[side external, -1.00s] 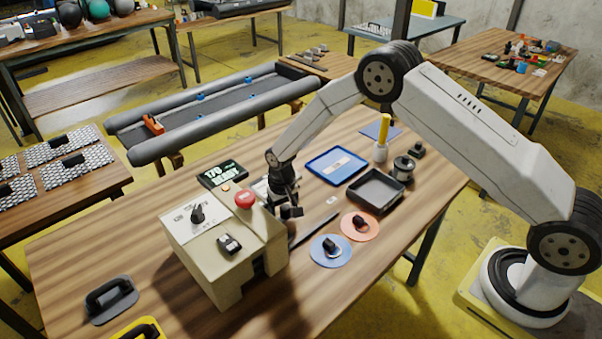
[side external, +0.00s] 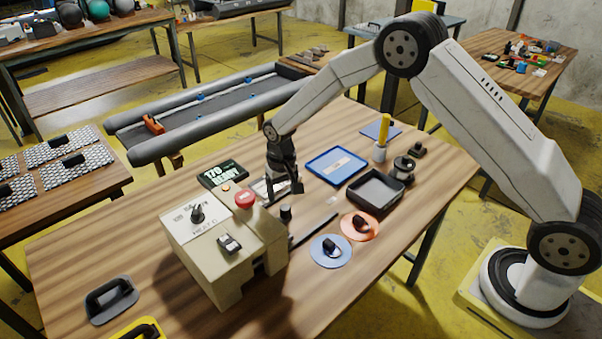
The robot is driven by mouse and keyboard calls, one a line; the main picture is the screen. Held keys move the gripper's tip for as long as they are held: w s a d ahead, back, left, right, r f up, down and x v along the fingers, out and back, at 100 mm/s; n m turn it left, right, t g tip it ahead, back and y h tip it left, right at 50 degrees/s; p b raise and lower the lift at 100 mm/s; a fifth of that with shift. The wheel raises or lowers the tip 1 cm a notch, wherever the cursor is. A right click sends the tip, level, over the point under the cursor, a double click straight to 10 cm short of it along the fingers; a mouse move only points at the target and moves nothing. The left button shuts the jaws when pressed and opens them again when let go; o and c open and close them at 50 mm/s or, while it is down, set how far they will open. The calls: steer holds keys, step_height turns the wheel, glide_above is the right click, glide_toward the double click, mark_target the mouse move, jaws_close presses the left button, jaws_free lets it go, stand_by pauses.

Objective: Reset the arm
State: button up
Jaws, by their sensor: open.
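My gripper (side external: 284,193) is open and points down over the wooden table (side external: 180,190). It is just behind and to the right of the beige control box (side external: 222,245). Nothing shows between its fingers. The box carries a red button (side external: 245,197), a black knob (side external: 197,213) and a black switch (side external: 230,244). A small black knob-like piece (side external: 286,213) stands below the gripper, beside the box. My arm bends up from its base at the right.
Near the gripper are a display reading 170 (side external: 223,173), a blue tray (side external: 337,166), a black tray (side external: 376,188), a blue disc (side external: 331,251) and an orange disc (side external: 359,226). The table's front middle is clear.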

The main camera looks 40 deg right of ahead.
steer(key=shift+r, duration=0.45)
steer(key=shift+s, duration=0.1)
steer(key=shift+s+d+r, duration=0.1)
steer(key=shift+r, duration=0.15)
steer(key=s+d+r+n+t, duration=0.1)
steer(key=s+r, duration=0.4)
steer(key=s, duration=0.6)
steer(key=s+d+r+n+t, duration=0.1)
steer(key=s+d+r, duration=0.3)
steer(key=s, duration=0.8)
steer(key=shift+s+r+n+t, duration=0.2)
steer(key=shift+r+n+t, duration=0.1)
steer(key=shift+r, duration=0.05)
